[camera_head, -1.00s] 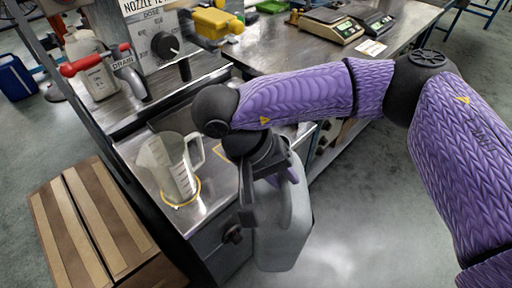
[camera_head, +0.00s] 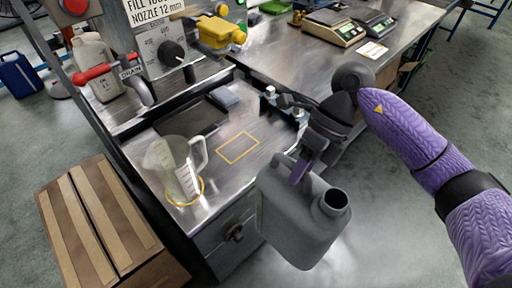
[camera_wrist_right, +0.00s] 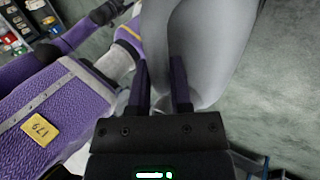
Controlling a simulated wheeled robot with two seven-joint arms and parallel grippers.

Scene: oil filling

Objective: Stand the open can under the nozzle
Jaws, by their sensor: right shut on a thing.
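The open can (camera_head: 300,222) is a grey jerrycan with a dark open mouth at its upper right. It hangs slightly tilted in front of the steel bench edge. My right gripper (camera_head: 302,170) is shut on the can's handle. In the right wrist view the grey can (camera_wrist_right: 210,50) fills the upper middle, and the gripper fingers (camera_wrist_right: 163,88) close at its handle. The filling unit (camera_head: 165,40) with the nozzle sign and dial stands at the back left. The nozzle tip itself cannot be told clearly. My left gripper is not in view.
A clear measuring jug (camera_head: 178,168) stands on a yellow ring at the bench's left. A yellow rectangle (camera_head: 238,148) marks bare steel beside it. A red-handled drain valve (camera_head: 100,72) juts out before a white can (camera_head: 95,60).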

